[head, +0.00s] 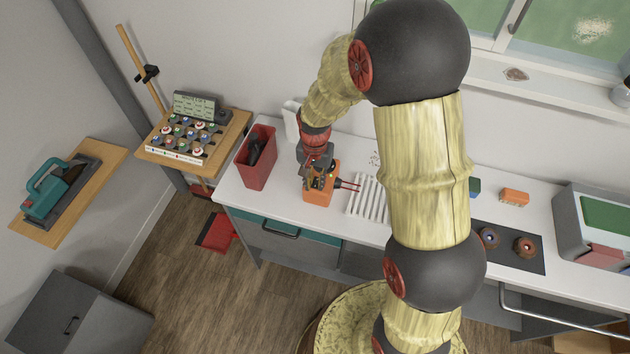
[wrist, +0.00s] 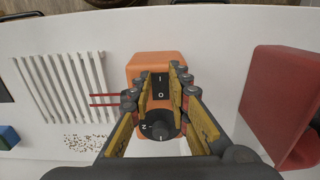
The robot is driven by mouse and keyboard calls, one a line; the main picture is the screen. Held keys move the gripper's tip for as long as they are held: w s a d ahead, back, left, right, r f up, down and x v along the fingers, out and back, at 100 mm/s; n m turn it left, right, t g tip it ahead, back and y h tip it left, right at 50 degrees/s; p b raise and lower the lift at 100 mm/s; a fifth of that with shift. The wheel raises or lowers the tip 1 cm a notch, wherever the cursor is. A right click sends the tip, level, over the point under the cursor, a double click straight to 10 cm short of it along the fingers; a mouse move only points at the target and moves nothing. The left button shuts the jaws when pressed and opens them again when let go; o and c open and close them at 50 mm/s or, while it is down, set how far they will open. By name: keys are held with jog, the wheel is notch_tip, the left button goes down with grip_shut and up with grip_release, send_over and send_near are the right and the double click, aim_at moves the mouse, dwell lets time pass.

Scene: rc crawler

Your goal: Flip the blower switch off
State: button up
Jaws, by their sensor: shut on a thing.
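The orange blower (head: 318,198) sits on the white counter, with two thin red prongs on its side. In the wrist view the blower (wrist: 150,60) lies under my fingers. Its black switch (wrist: 161,88), marked I and O, shows between the fingertips. A black dial (wrist: 158,126) with numerals is below the switch in that view. My gripper (wrist: 161,72) is over the blower's top, its fingers on either side of the switch and shut on it. In the head view my gripper (head: 314,172) partly covers the blower's top. Which side of the switch is pressed is hard to tell.
A red bin (head: 257,170) with dark things inside stands left of the blower. A white slatted rack (head: 368,199) lies to its right, near the prongs. A wooden shelf (head: 235,128) with several small round items is at the left wall.

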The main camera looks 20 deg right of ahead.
grip_shut()
jog(key=p, duration=0.1)
jog(key=g+p, duration=0.1)
jog(key=shift+w+d+r+y+p, duration=0.2)
jog(key=shift+r+y+p, duration=0.1)
jog(key=shift+y, duration=0.1)
jog(key=shift+w+f+g+y+p, duration=0.2)
jog(key=shift+g+y+p, duration=0.3)
jog(key=shift+g+p, duration=0.2)
jog(key=o, duration=0.7)
grip_release()
jog(key=shift+c, duration=0.2)
jog(key=shift+r, duration=0.15)
jog(key=v, duration=1.1)
jog(key=shift+r, duration=0.4)
